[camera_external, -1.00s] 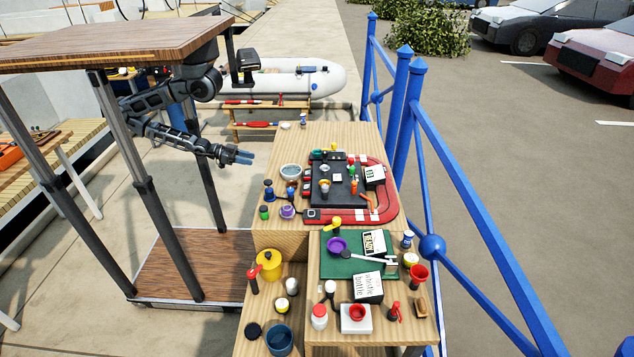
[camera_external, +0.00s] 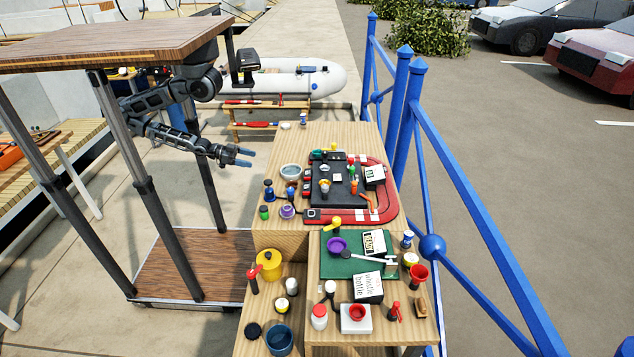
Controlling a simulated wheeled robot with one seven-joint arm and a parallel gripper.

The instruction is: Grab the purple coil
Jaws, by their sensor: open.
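A small light-purple round item (camera_external: 287,211), which looks like a coil, sits at the left edge of the upper wooden table. A darker purple round item (camera_external: 337,245) lies on the green mat of the lower table. Both are too small to tell for certain which is the coil. My gripper (camera_external: 245,157) is open and empty. It is in the air to the left of the tables, up and left of both purple items and apart from them.
Beside the light-purple item stand a green-topped item (camera_external: 264,212) and a dark blue item (camera_external: 269,190). A metal bowl (camera_external: 290,171) and a red tray (camera_external: 385,209) are near. A yellow pot (camera_external: 268,265) stands lower left. A blue railing (camera_external: 470,195) borders the right.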

